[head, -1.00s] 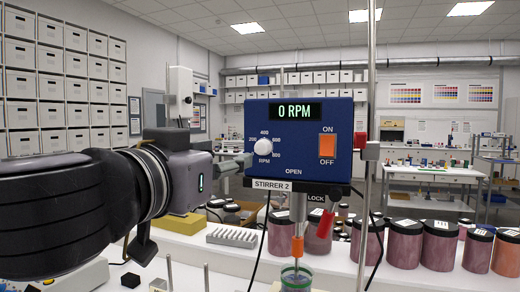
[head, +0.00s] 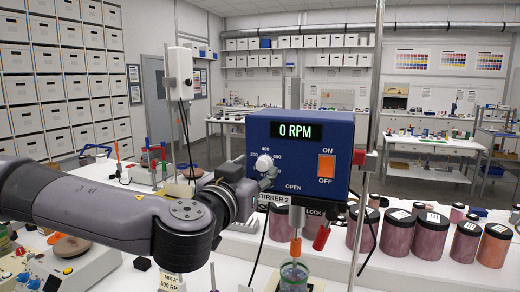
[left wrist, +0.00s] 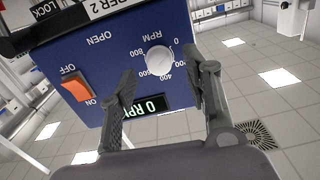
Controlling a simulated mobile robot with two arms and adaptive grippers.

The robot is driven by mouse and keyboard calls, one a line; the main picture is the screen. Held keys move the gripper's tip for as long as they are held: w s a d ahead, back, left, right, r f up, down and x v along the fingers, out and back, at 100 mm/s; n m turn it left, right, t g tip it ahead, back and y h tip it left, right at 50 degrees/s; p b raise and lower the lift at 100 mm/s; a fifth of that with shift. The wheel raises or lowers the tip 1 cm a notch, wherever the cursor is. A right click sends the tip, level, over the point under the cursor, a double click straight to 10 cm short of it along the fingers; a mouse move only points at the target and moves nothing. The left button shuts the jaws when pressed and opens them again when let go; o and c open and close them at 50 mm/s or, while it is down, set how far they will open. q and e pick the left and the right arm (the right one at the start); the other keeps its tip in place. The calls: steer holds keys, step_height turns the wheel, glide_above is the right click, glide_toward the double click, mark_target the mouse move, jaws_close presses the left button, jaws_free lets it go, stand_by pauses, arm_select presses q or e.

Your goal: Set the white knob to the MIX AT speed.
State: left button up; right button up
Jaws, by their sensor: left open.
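The white knob (head: 264,162) is on the left of the blue stirrer box (head: 330,150), inside a printed RPM scale. The left wrist view also shows the knob (left wrist: 159,61), but I cannot make out a pointer on it. The display (head: 296,131) reads 0 RPM. The orange ON/OFF switch (head: 326,166) is at its right. My left gripper (head: 268,178) is open at the panel, just below the knob in the head view. In the left wrist view its fingers (left wrist: 168,78) are apart, one each side of the knob; contact is unclear. A partly cut-off card (head: 172,282) shows 600 RP.
A metal stand rod (head: 376,100) with a red clamp (head: 364,157) rises right of the box. A clear vessel (head: 294,276) stands under the stirrer shaft. Dark-lidded pigment jars (head: 402,228) line the bench to the right. A console (head: 60,268) stands at the lower left.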

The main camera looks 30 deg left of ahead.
mark_target(261, 167)
arm_select(q)
steer(key=shift+p+x, duration=0.75)
steer(key=shift+x, duration=0.9)
steer(key=shift+s, duration=0.1)
steer(key=shift+c, duration=0.6)
jaws_close()
